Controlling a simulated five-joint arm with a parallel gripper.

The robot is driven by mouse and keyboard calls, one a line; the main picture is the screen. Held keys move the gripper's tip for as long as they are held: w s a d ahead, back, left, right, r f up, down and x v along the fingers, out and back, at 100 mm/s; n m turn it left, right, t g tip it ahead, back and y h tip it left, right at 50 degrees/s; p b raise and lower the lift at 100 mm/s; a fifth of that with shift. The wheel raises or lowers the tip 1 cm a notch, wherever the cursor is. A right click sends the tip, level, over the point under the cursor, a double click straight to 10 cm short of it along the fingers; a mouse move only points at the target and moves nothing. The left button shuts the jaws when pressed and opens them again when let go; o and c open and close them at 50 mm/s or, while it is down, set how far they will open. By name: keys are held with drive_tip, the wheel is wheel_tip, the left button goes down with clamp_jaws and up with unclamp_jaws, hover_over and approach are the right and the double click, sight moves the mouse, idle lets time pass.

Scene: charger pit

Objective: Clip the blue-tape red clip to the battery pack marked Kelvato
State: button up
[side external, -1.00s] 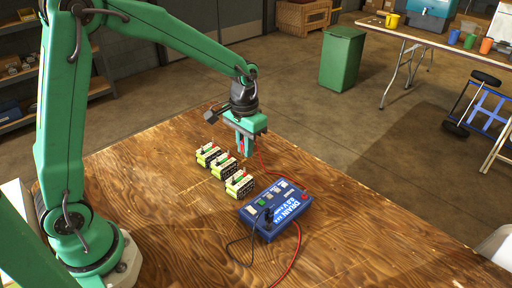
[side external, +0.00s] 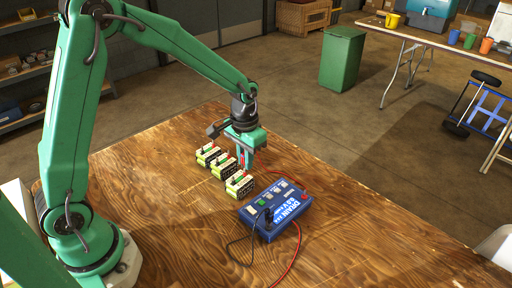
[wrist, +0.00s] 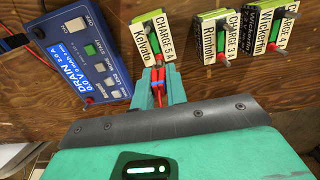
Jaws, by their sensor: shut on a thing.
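My gripper (wrist: 158,93) is shut on a red clip (wrist: 158,76), whose jaws point at the near end of the pack marked Kelvato (wrist: 147,36). In the side view, my gripper (side external: 245,165) is low beside the row of packs, close to the Kelvato pack (side external: 239,187), the one nearest the blue unit.
A blue unit marked DRAIN (side external: 277,208) lies close to the Kelvato pack, with a dark lead and red leads on the wooden table (side external: 150,200). It also shows left of the packs in the wrist view (wrist: 85,65). The front of the table is mostly clear.

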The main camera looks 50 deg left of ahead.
drive_tip(key=shift+f, duration=0.35)
drive_tip(key=shift+f, duration=0.3)
idle(1.7)
drive_tip(key=o, duration=0.8)
drive_tip(key=shift+o, duration=0.2)
drive_tip(key=shift+o, duration=1.1)
drive_tip(key=shift+r, duration=0.1)
drive_tip(key=shift+r, duration=3.65)
